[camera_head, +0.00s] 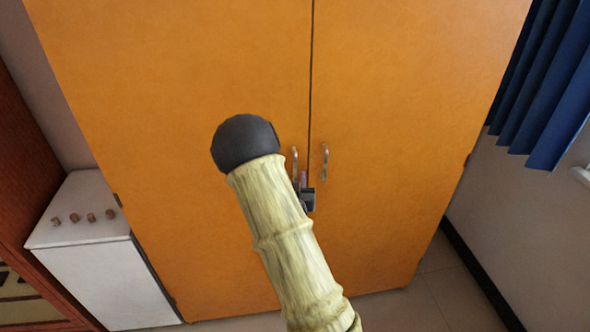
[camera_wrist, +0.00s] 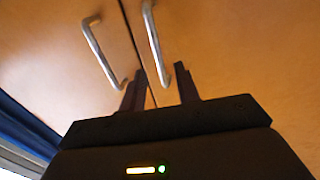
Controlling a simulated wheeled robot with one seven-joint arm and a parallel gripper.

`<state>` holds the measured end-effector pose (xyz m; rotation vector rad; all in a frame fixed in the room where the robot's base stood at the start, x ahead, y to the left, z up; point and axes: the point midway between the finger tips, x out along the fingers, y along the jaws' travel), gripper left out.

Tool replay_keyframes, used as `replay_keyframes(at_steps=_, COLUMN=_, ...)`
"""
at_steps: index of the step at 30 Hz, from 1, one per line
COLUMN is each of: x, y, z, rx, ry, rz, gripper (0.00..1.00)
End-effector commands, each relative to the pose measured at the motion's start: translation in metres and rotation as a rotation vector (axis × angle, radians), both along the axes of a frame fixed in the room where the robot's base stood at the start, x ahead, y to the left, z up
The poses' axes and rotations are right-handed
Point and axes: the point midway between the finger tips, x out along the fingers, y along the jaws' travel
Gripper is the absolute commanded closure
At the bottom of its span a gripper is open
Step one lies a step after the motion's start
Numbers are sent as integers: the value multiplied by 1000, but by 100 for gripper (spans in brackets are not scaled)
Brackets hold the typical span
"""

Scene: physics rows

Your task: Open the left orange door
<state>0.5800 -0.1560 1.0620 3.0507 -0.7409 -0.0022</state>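The left orange door (camera_head: 170,60) is closed, flush with the right orange door (camera_head: 410,90) along a dark seam. Its silver bar handle (camera_head: 295,163) is close left of the seam; in the wrist view this handle (camera_wrist: 153,38) is the one right of the seam. My gripper (camera_head: 304,182) is at the handle's lower end in the head view, partly hidden by my forearm. In the wrist view my gripper's fingers (camera_wrist: 160,88) are apart, with one end of the left door's handle appearing between them. I cannot tell whether they touch it.
The right door's handle (camera_head: 325,161) is close beside, and also shows in the wrist view (camera_wrist: 102,52). A white cabinet with knobs (camera_head: 100,270) stands at the left. A blue curtain (camera_head: 545,90) hangs at the right. Some tiled floor (camera_head: 450,290) is clear at lower right.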

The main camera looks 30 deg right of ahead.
Motion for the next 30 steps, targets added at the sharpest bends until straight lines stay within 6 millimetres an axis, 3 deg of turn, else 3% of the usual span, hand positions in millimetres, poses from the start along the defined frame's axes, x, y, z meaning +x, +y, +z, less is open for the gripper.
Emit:
replay_keyframes(at_steps=7, x=30, y=-16, z=2, rx=0, ry=-1, rz=0, gripper=68)
replay_keyframes(at_steps=18, x=37, y=-19, z=0, rx=0, ry=0, rz=0, gripper=68)
replay_keyframes(at_steps=19, x=37, y=-19, z=0, rx=0, ry=0, rz=0, gripper=70)
replay_keyframes(at_steps=24, x=37, y=-19, z=0, rx=0, ry=0, rz=0, gripper=100)
replay_keyframes(at_steps=30, x=37, y=-19, z=0, rx=0, ry=0, rz=0, gripper=100)
